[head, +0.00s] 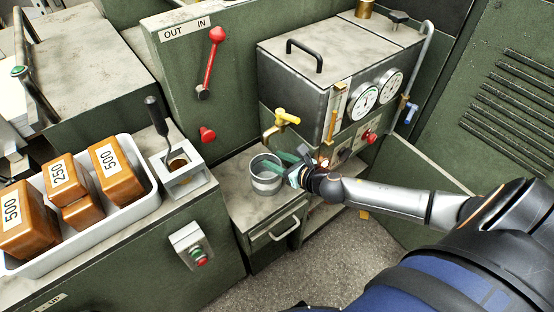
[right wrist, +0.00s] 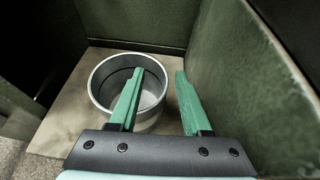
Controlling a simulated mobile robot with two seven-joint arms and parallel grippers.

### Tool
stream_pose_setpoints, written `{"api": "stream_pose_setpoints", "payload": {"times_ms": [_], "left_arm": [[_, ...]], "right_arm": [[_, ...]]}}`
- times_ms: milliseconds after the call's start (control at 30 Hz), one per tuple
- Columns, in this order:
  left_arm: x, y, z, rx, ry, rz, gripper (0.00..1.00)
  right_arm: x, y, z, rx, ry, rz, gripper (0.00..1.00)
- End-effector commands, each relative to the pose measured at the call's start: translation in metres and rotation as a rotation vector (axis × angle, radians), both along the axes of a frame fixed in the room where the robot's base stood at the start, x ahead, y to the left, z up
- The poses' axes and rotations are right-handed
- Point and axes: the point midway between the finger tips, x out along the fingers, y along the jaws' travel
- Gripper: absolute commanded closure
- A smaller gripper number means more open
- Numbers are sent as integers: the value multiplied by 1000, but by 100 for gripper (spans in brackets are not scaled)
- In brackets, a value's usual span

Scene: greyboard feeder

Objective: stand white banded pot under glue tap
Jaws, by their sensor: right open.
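A round, open, pale metallic pot (head: 265,184) stands upright on the small grey-topped cabinet, below the yellow-handled tap (head: 284,117) in the head view. Whether it is exactly under the spout I cannot tell. The pot also shows in the right wrist view (right wrist: 101,94) and looks empty. My right gripper (head: 284,164) is open at the pot's right side. In the right wrist view its green fingers (right wrist: 158,73) are apart, one overlapping the pot's right rim and opening, the other outside to the right. Contact is not clear. My left gripper is not in view.
The cabinet top (head: 240,196) has a little bare room around the pot. A grey machine (head: 300,75) with dials stands behind. At left are a white tray (head: 85,246) of orange-brown labelled blocks and a square holder (head: 184,183) with a brush-like black handle.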

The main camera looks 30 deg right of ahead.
Motion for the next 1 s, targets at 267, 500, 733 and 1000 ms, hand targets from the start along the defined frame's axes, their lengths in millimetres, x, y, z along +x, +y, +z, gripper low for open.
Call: {"api": "stream_pose_setpoints", "payload": {"times_ms": [267, 500, 733, 1000], "left_arm": [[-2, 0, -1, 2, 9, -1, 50], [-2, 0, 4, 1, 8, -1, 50], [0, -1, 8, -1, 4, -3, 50], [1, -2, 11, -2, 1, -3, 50]], "right_arm": [[-10, -2, 4, -1, 3, 0, 52], [-43, -6, 18, -1, 4, 1, 52], [-74, -10, 32, -1, 4, 0, 52], [-100, -13, 44, 0, 2, 1, 52]]}}
